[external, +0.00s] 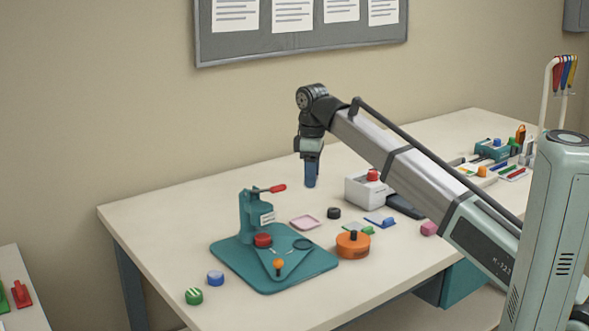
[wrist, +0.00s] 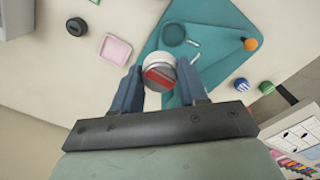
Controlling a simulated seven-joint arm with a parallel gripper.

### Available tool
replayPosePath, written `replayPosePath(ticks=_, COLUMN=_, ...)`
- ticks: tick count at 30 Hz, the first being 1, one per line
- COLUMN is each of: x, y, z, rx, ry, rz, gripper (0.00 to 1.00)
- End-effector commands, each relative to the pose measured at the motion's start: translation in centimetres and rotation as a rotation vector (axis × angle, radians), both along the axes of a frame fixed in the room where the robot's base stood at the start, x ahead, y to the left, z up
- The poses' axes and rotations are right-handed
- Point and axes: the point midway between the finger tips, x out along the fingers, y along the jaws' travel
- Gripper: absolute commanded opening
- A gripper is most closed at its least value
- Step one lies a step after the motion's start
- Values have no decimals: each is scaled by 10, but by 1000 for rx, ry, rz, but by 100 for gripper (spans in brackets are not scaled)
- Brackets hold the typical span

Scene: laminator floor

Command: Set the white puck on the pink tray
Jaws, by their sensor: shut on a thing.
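My gripper (external: 311,182) is raised above the table, pointing down, behind the pink tray in the external view. In the wrist view its blue fingers (wrist: 160,90) are shut on the white puck (wrist: 159,68), which shows a red band on its face. The fingers hide the puck in the external view. The pink tray (external: 305,222) lies flat and empty on the table. It also shows in the wrist view (wrist: 116,49), left of the held puck and apart from it.
A teal press (external: 285,266) with a red lever stands left of the tray. A black puck (external: 334,213), an orange round holder (external: 353,246) and a white box (external: 365,193) are to the right. Green (external: 194,296) and blue (external: 215,278) pucks lie near the front edge.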

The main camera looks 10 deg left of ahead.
Motion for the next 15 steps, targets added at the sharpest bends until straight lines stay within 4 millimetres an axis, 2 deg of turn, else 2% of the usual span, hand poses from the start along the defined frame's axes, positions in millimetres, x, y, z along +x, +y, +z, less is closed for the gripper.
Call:
replayPosePath(ticks=1, x=13, y=-8, z=-12, rx=-2, ry=1, rz=-20, gripper=8)
replayPosePath(ticks=4, x=45, y=-12, z=-35, rx=-2, ry=3, rz=-53, gripper=8)
replayPosePath(ticks=9, x=99, y=-2, z=-70, rx=-1, ry=4, rz=-79, gripper=8)
replayPosePath(ticks=11, x=113, y=7, z=-78, rx=-1, ry=3, rz=-68, gripper=8)
replayPosePath(ticks=15, x=128, y=25, z=-79, rx=1, ry=3, rz=-24, gripper=8)
